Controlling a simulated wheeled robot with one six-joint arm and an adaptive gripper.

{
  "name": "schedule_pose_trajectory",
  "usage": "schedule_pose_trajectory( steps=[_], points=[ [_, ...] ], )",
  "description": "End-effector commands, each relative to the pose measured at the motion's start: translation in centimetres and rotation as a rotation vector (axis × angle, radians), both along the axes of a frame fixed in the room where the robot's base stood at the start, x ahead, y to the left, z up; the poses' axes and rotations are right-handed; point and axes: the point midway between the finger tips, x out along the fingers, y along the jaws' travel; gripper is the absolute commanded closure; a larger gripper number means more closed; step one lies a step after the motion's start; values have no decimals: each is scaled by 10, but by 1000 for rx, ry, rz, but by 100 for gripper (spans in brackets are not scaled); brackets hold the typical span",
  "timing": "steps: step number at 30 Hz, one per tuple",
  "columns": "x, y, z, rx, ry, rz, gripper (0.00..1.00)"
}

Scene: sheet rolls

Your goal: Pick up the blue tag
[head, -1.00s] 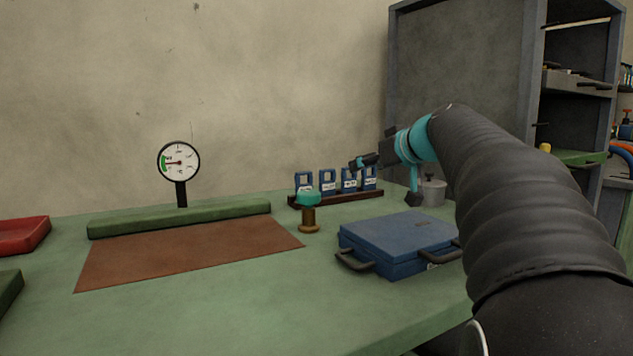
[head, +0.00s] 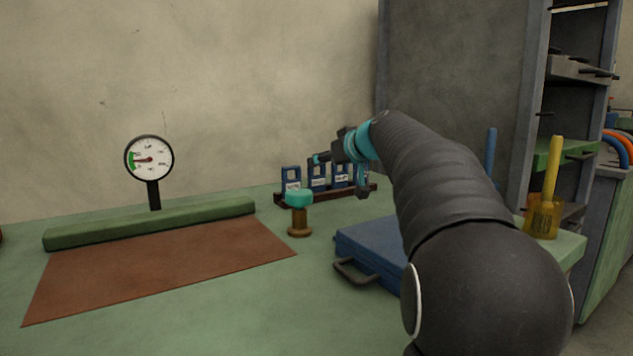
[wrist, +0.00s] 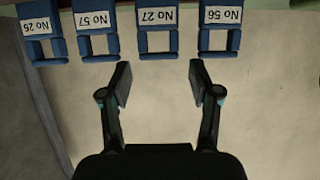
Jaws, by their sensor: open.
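Several blue tags with square loops and white number labels stand upright in a row in a dark rack (head: 330,195) at the back of the bench. In the head view the leftmost tag (head: 291,178) is clear, and the others are partly behind my gripper. In the wrist view the tags appear upside down, with a tag labelled No 27 (wrist: 158,42) in line with the gap between my fingers. A No 57 tag (wrist: 84,44) and a No 56 tag (wrist: 204,40) flank it. My gripper (wrist: 160,78) is open and empty, its fingertips short of the tags.
A teal-topped brass stamp (head: 299,210) stands just in front of the rack. A blue case (head: 365,250) lies to its right, partly behind my arm. A dial gauge (head: 149,158), green bar (head: 150,223) and brown mat (head: 160,265) are at left. A grey cabinet (head: 450,80) stands behind.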

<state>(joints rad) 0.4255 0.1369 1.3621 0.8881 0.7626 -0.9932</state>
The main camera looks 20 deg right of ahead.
Motion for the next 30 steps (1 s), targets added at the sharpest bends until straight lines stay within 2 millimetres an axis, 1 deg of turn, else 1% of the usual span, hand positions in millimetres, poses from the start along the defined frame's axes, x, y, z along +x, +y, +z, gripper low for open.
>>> schedule_pose_trajectory(
  steps=[5,12,15,22,23,24,26,27,28,30],
  points=[
    [9,1,-4,1,1,0,38],
    [39,6,-16,1,1,1,38],
    [47,8,-20,0,1,0,38],
    [48,8,-21,0,0,-1,38],
    [48,8,-21,0,0,-1,45],
    [48,8,-21,0,0,-1,55],
    [48,8,-21,1,0,-1,70],
    [48,8,-21,0,0,-1,80],
    [48,8,-21,1,0,-1,83],
    [48,8,-21,0,0,-1,84]
  ],
)
